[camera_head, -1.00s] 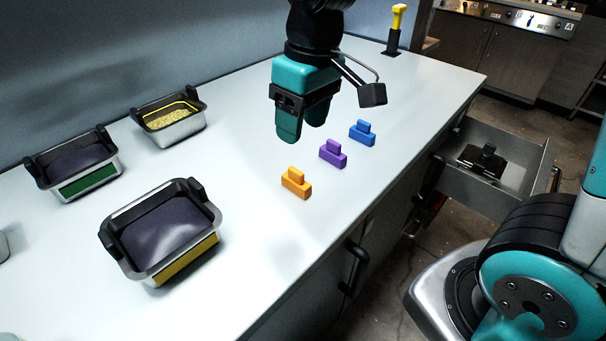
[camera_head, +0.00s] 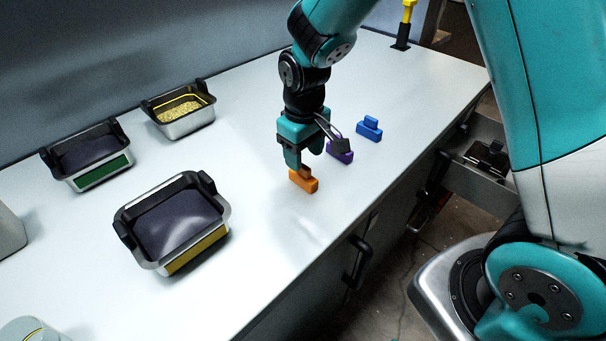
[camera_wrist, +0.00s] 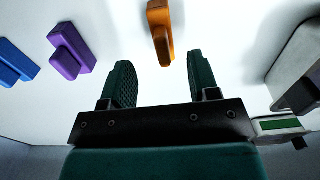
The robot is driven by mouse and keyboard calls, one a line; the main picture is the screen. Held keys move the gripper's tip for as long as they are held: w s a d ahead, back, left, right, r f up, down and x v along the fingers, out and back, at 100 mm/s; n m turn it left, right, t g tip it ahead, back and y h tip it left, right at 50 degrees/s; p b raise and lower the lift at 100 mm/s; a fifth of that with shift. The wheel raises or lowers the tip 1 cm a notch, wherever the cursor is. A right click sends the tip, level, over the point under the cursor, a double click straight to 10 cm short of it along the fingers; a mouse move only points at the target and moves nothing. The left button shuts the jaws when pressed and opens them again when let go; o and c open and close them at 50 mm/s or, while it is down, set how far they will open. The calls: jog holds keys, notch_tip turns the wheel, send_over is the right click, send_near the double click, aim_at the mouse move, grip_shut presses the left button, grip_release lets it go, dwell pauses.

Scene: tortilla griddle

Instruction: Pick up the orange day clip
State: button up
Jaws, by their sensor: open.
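The orange day clip (camera_head: 304,181) stands on the white counter, a block with a smaller raised grip on top. In the wrist view the orange clip (camera_wrist: 160,30) lies beyond the fingertips, in line with the gap between them. My gripper (camera_head: 302,165) is open and empty, close above and just behind the orange clip in the head view. Its two teal fingers also show in the wrist view (camera_wrist: 162,82), apart, with white counter between them. The gripper covers part of the clip's top in the head view.
The purple clip (camera_head: 341,155) and blue clip (camera_head: 369,128) stand behind to the right, the purple partly hidden by my wrist. A yellow-fronted bin (camera_head: 196,252), green-fronted bin (camera_head: 103,174) and another bin (camera_head: 190,124) stand left. An open drawer (camera_head: 470,184) lies right.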

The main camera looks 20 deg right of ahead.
aim_at(303, 165)
notch_tip(303, 165, down, 5)
jog(key=shift+s+a+f+p, duration=0.1)
jog(key=shift+a+f+p, duration=0.05)
jog(key=shift+p, duration=0.35)
jog(key=c, duration=1)
